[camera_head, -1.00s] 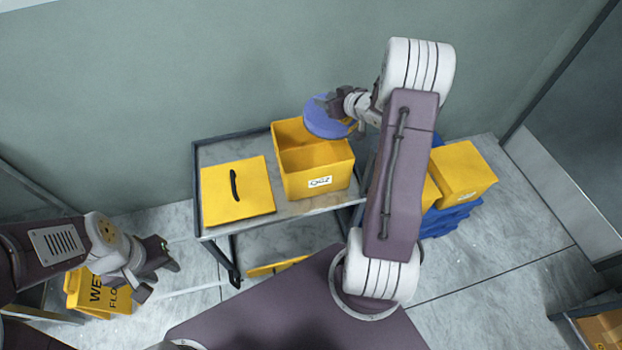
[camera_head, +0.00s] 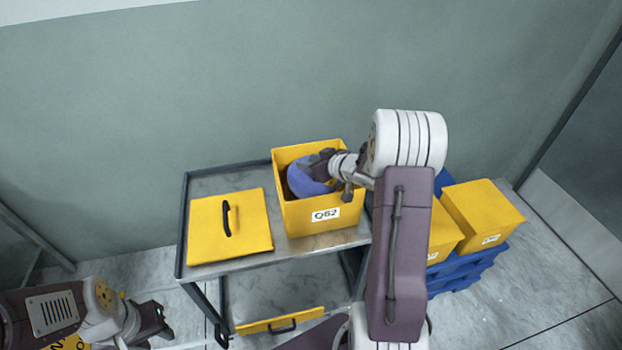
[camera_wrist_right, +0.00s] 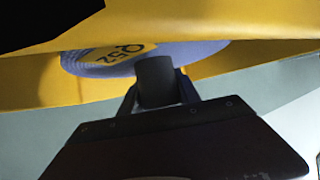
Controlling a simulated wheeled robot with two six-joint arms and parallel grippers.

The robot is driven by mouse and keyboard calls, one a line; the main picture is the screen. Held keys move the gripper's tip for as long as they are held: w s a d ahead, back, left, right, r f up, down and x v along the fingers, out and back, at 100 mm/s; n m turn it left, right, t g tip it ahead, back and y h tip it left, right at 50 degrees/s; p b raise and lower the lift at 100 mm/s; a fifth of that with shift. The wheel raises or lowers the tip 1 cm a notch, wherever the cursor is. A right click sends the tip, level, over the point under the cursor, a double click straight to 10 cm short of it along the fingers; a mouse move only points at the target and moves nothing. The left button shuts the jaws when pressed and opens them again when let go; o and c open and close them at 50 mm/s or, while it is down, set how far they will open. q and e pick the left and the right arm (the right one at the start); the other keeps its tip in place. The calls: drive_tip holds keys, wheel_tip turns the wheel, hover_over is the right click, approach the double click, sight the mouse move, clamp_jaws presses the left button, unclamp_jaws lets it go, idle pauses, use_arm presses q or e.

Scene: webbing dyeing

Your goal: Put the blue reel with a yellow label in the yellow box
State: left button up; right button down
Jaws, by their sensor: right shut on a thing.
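The blue reel (camera_head: 303,181) is inside the mouth of the open yellow box (camera_head: 310,216) on the cart, partly below its rim. In the right wrist view the reel (camera_wrist_right: 190,50) shows a yellow label (camera_wrist_right: 122,53) and sits against yellow box walls (camera_wrist_right: 230,25). My right gripper (camera_head: 321,167) is shut on the reel at the box opening. Whether the reel touches the box floor is hidden. My left gripper (camera_head: 160,320) is low at the left, away from the cart, and its fingers appear apart with nothing between them.
A yellow lid (camera_head: 245,240) with a black handle lies on the metal cart (camera_head: 215,183) left of the box. Another yellow lid (camera_head: 280,322) is on the lower shelf. Closed yellow boxes (camera_head: 485,213) stand on a blue pallet (camera_head: 460,268) at the right. A wall is behind.

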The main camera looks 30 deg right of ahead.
wheel_tip(320, 180, down, 3)
drive_tip(key=shift+s+f+b, duration=0.1)
drive_tip(key=shift+b, duration=0.75)
drive_tip(key=shift+f, duration=0.25)
drive_tip(key=shift+r, duration=0.1)
